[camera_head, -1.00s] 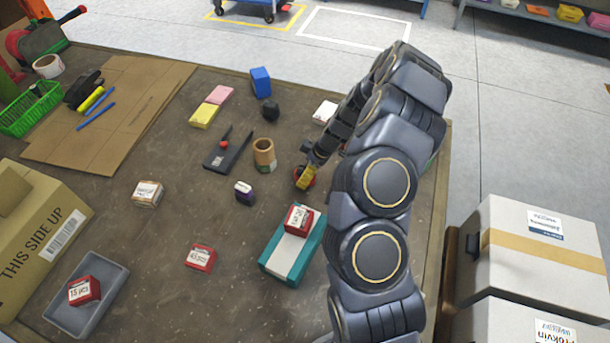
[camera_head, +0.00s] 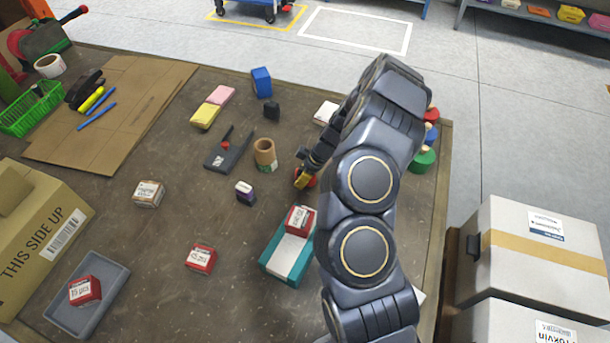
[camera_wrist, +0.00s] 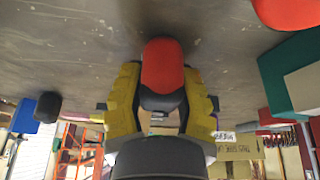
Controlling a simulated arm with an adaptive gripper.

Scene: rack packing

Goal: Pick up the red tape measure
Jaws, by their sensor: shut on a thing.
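The red tape measure (camera_wrist: 162,66) shows in the wrist view as a rounded red body with a black lower part. My gripper (camera_wrist: 158,98) has its yellow fingers closed on both sides of it. In the head view, my gripper (camera_head: 303,180) is low over the table's right half, with a little of the red tape measure (camera_head: 311,182) showing beside the yellow finger. My arm hides the rest there. I cannot tell whether the tape measure touches the table.
A cardboard-coloured tape roll (camera_head: 265,153) and a dark tray-like item (camera_head: 229,152) lie left of my gripper. Red, blue and green round items (camera_head: 424,158) stand at the right edge.

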